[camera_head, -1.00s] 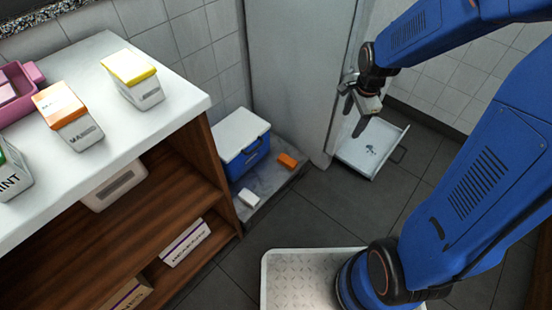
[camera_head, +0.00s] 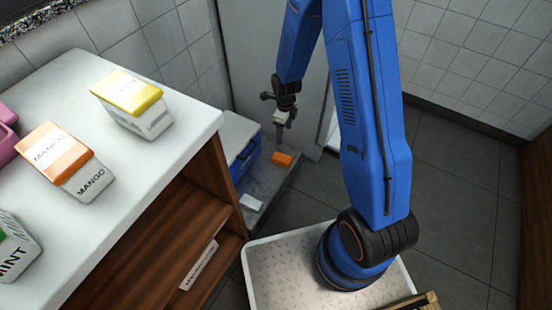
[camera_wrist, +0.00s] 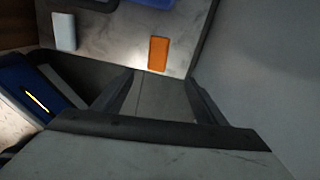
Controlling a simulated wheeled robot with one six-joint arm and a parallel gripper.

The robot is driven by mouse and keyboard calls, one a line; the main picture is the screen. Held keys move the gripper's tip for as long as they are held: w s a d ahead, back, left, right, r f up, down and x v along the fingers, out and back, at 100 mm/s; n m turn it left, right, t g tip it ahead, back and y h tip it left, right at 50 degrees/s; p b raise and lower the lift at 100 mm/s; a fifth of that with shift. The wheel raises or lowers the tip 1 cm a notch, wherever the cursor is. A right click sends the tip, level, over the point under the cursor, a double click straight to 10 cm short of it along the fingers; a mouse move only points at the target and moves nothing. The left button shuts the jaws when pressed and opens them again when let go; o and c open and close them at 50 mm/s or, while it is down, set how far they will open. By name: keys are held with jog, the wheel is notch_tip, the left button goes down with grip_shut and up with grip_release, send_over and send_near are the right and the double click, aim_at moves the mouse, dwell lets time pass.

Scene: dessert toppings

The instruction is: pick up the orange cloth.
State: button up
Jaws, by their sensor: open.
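The orange cloth (camera_head: 282,158) is a small flat orange block on a grey slab on the floor, beside a blue cooler. It also shows in the wrist view (camera_wrist: 158,53), above the middle of the picture and lit by a bright patch at its left. My gripper (camera_head: 280,131) is open and empty, pointing down, and appears just above the cloth in the head view. In the wrist view the two fingers of my gripper (camera_wrist: 160,90) reach up from the lower edge, with the cloth beyond their tips and apart from them.
The blue cooler (camera_head: 245,168) with a white lid stands left of the cloth. A white block (camera_head: 250,202) lies on the slab (camera_head: 266,184). A pale grey panel (camera_head: 245,60) rises behind. The counter (camera_head: 185,120) with dessert boxes is at left. Open dark floor lies at right.

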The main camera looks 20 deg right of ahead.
send_over(282, 158)
jog(key=f, duration=1.2)
jog(key=shift+w+d, duration=0.15)
jog(key=shift+d, duration=0.1)
jog(key=shift+a+f, duration=0.15)
jog(key=shift+f, duration=1.2)
jog(key=shift+a+f, duration=0.1)
jog(key=shift+f, duration=1.25)
jog(key=shift+c, duration=0.3)
jog(key=c, duration=1.1)
